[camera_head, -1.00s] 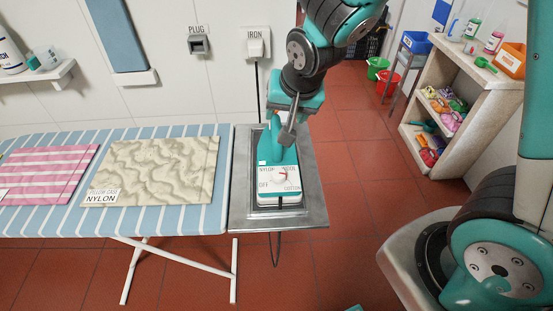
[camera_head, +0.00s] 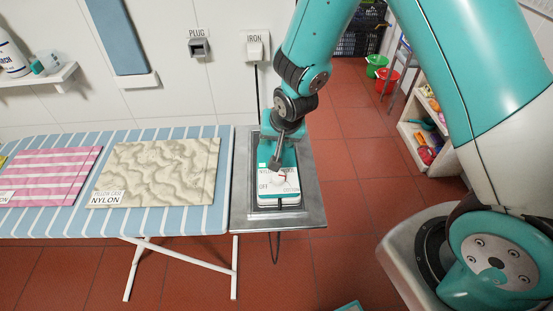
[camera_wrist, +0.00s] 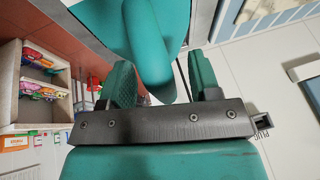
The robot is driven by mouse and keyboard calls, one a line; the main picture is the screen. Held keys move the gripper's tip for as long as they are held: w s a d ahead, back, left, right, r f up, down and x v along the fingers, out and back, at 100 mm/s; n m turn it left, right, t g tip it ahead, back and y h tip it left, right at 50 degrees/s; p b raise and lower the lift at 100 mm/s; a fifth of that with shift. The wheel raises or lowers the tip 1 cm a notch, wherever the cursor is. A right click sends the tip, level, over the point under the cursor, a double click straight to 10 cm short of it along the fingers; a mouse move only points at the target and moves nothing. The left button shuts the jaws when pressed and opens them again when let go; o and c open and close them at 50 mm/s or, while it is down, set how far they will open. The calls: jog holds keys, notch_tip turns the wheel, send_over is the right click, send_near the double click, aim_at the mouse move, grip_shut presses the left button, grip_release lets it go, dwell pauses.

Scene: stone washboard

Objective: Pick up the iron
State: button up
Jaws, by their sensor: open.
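The iron (camera_head: 279,186) rests on the metal plate (camera_head: 313,208) at the right end of the ironing board, its white dial face toward me. My gripper (camera_head: 279,158) is low over the iron and hides most of its upper body and handle. In the wrist view, my gripper (camera_wrist: 163,82) has its two teal fingers apart. The iron's teal handle (camera_wrist: 147,42) shows between and just beyond the fingers. I cannot tell whether either finger touches it.
The striped ironing board (camera_head: 165,220) holds a beige pillow case (camera_head: 155,172) and a pink striped cloth (camera_head: 50,177). Wall sockets marked plug (camera_head: 199,47) and iron (camera_head: 255,47) are behind. A shelf (camera_head: 425,150) stands at right. Red floor lies open between.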

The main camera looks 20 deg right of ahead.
grip_shut()
dwell(1.4)
jog(key=shift+w, duration=0.1)
